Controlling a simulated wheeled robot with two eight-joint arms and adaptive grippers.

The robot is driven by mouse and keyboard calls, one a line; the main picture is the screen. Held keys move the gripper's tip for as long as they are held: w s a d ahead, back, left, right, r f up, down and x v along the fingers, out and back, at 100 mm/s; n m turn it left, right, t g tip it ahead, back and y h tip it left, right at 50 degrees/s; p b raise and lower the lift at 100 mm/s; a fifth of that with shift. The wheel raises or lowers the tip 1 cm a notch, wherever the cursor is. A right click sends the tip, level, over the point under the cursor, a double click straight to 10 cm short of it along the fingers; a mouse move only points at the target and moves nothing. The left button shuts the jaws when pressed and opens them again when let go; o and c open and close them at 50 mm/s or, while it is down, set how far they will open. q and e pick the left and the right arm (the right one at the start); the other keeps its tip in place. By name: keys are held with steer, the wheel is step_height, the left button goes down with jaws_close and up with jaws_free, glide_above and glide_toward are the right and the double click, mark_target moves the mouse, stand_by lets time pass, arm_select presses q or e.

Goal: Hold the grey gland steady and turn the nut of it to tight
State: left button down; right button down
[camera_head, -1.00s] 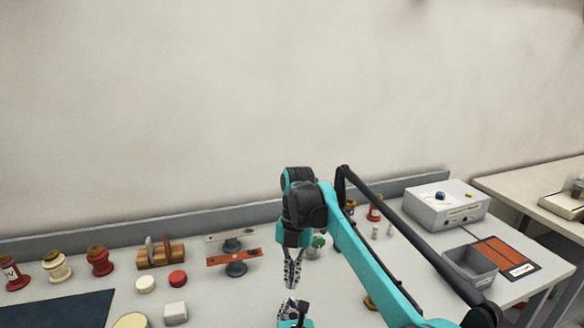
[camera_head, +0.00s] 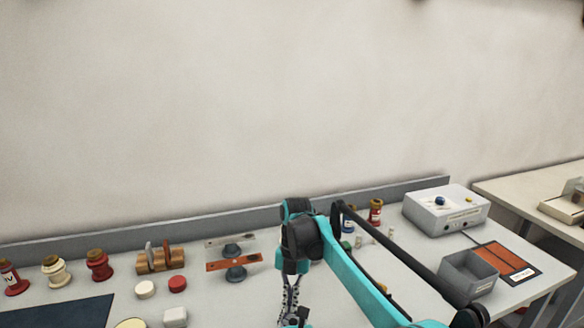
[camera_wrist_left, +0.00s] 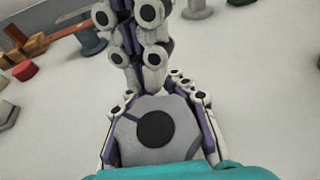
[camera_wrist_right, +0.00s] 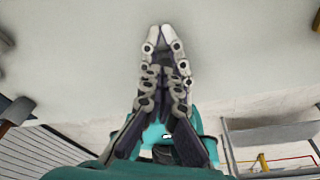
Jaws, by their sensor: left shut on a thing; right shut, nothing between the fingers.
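In the left wrist view my left gripper (camera_wrist_left: 155,92) is shut on a grey hexagonal piece with a dark round hole, the gland (camera_wrist_left: 178,148). Its fingers lie on either side of it. My right gripper (camera_wrist_left: 135,58) comes down from the top of that view, its fingers closed together close over the gland. I cannot tell whether they touch it. The right wrist view shows the right fingertips (camera_wrist_right: 166,36) together and empty. In the head view the right gripper (camera_head: 287,298) points down near the bottom edge. The nut cannot be told apart from the gland.
A grey bin (camera_head: 468,274) and a white box (camera_head: 445,209) stand at right.

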arm_select(q)
steer(key=shift+w, duration=0.1)
arm_select(e)
steer(key=shift+s, duration=0.55)
stand_by(0.4)
steer(key=shift+d, duration=0.3)
arm_select(q)
steer(key=shift+a, duration=0.1)
arm_select(e)
steer(key=shift+s+d, duration=0.2)
steer(key=shift+d, duration=0.95)
steer(key=shift+d, duration=0.15)
arm_select(q)
steer(key=shift+a, duration=0.1)
arm_select(e)
steer(key=shift+w+d, duration=0.1)
